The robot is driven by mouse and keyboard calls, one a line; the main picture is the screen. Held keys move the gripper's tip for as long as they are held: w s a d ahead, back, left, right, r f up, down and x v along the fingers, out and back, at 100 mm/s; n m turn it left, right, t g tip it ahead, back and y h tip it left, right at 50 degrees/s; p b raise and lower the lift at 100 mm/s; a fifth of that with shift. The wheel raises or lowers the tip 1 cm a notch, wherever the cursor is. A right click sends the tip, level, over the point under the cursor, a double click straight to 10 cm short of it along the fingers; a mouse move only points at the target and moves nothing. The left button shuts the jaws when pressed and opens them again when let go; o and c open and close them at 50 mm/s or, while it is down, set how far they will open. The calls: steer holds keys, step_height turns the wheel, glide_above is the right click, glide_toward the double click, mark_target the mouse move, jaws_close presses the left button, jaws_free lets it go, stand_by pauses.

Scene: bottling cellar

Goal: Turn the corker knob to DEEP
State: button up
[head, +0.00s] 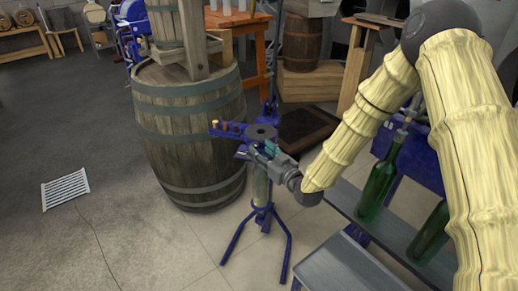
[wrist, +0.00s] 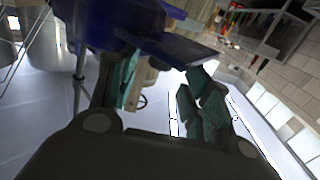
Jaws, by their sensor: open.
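The blue corker (head: 236,130) stands on a tripod in the middle of the head view, with a dark round disc on its top. I cannot make out a separate knob or a DEEP mark. My gripper (head: 262,153) is beside the corker's upper part, just below the disc. In the wrist view the teal fingers of my gripper (wrist: 162,88) are apart, with nothing clearly held between them. The blue underside of the corker (wrist: 110,25) fills the top left there, close to the left finger. I cannot tell whether they touch.
A large wooden barrel (head: 190,130) stands just left of the corker. A floor grate (head: 65,189) lies at the left, where the floor is mostly open.

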steer(key=shift+v, duration=2.6)
steer(key=s+d+f+m+g+h+p, duration=0.2)
steer(key=s+d+f+g+h, duration=0.15)
steer(key=s+f, duration=0.65)
steer(key=s+d+f+m+g+h+p, duration=0.2)
steer(key=s+d+f+g+h, duration=0.15)
steer(key=s+f, duration=0.7)
steer(key=s+d+f+m+g+h+p, duration=0.1)
steer(key=s+d+g, duration=0.3)
steer(key=s, duration=0.8)
steer(key=s+d+f+m+g+h+p, duration=0.2)
steer(key=s+d+f+g, duration=0.1)
steer(key=s, duration=1)
steer(key=d+g, duration=0.1)
steer(key=d, duration=0.1)
steer(key=shift+d+f, duration=0.4)
